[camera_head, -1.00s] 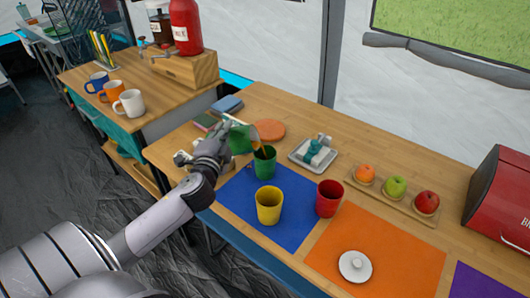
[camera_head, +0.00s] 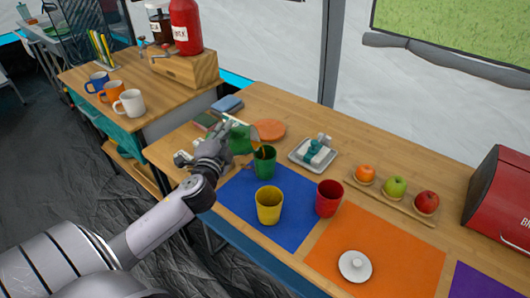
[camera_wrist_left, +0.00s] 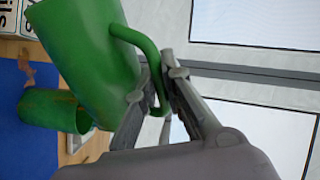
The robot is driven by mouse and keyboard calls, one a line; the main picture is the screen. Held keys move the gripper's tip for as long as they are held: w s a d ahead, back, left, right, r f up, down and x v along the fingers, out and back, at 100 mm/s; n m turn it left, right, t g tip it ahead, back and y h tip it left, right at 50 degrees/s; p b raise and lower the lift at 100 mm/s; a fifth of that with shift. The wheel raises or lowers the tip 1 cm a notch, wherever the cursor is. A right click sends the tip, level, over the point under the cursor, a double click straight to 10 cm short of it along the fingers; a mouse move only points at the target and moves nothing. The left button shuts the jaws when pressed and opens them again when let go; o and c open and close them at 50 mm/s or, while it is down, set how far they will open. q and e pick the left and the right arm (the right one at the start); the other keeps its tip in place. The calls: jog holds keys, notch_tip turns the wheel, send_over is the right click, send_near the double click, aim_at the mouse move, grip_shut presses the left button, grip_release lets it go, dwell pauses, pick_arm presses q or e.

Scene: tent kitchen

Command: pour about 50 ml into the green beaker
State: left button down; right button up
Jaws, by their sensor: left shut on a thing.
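My left gripper (camera_head: 222,138) is shut on the handle of a green jug (camera_head: 239,141). The jug is tipped over, with its mouth toward the green beaker (camera_head: 265,164). Brown liquid shows at the jug's mouth and above the beaker's rim. The green beaker stands upright at the back of the blue mat (camera_head: 290,232). In the left wrist view the jug (camera_wrist_left: 85,50) fills the upper left, its handle between my fingers (camera_wrist_left: 160,92); the beaker (camera_wrist_left: 48,110) is beyond it. The liquid level in the beaker cannot be read. My right gripper is not in view.
A yellow cup (camera_head: 269,207) and a red cup (camera_head: 328,199) stand close in front of the green beaker. A tray with a teal-and-white item (camera_head: 314,152) is right of it, and an orange disc (camera_head: 270,129) behind. Fruit and a red bread bin (camera_head: 503,205) are farther right.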

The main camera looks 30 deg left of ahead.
pick_arm(q)
jog(key=shift+r, duration=0.1)
dwell(0.4)
jog(key=shift+s+a+f+n+b, duration=0.1)
jog(key=shift+a+f+n+b, duration=0.05)
jog(key=shift+f+b, duration=0.25)
jog(key=shift+s+a+f+n+b, duration=0.15)
jog(key=shift+f+b, duration=0.1)
jog(key=shift+f, duration=0.2)
jog(key=shift+s+a+r+n, duration=0.25)
jog(key=shift+a+n, duration=0.25)
jog(key=shift+n, duration=0.2)
jog(key=shift+a+r+n+p, duration=0.25)
jog(key=shift+r+n+p, duration=0.25)
jog(key=shift+p, duration=0.25)
jog(key=shift+a+f+n, duration=0.15)
jog(key=shift+a+n, duration=0.25)
jog(key=shift+n, duration=0.5)
